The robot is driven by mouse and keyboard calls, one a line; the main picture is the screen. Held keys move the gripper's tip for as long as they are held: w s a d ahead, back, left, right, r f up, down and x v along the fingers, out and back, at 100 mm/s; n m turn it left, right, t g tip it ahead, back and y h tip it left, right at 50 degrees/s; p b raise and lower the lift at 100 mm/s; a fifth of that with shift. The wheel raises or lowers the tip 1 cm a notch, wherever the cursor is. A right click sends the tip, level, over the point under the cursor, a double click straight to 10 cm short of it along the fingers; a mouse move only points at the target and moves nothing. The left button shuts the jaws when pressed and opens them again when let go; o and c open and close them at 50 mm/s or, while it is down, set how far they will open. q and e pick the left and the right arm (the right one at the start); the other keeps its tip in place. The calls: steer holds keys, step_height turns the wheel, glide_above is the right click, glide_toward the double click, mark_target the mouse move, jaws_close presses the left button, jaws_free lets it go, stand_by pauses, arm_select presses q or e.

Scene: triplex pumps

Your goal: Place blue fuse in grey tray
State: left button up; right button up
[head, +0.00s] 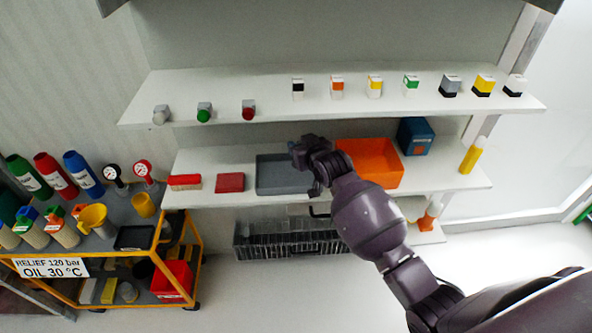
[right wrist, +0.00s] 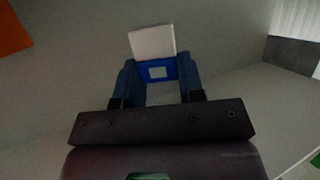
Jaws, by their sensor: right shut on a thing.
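The blue fuse (right wrist: 157,71), a small block with a blue face and white parts, is held between the two fingers of my right gripper (right wrist: 158,82) in the right wrist view. In the head view my right gripper (head: 304,164) is at the right end of the grey tray (head: 268,189), on the middle shelf. The fuse cannot be made out there, hidden by the hand. The tray's right end is partly covered by the gripper. My left gripper is not in view.
An orange tray (head: 387,150) is right of the grey tray, with a blue box (head: 415,137) behind it. Several small fuses and knobs line the upper shelf (head: 300,115). A cart (head: 160,240) stands at the left.

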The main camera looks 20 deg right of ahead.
step_height(320, 180, down, 2)
steer(key=shift+f, duration=0.1)
steer(key=shift+f+b, duration=0.3)
steer(key=shift+f, duration=0.2)
step_height(320, 180, down, 4)
steer(key=shift+f+b, duration=0.25)
steer(key=shift+b, duration=0.35)
steer(key=o, duration=0.9)
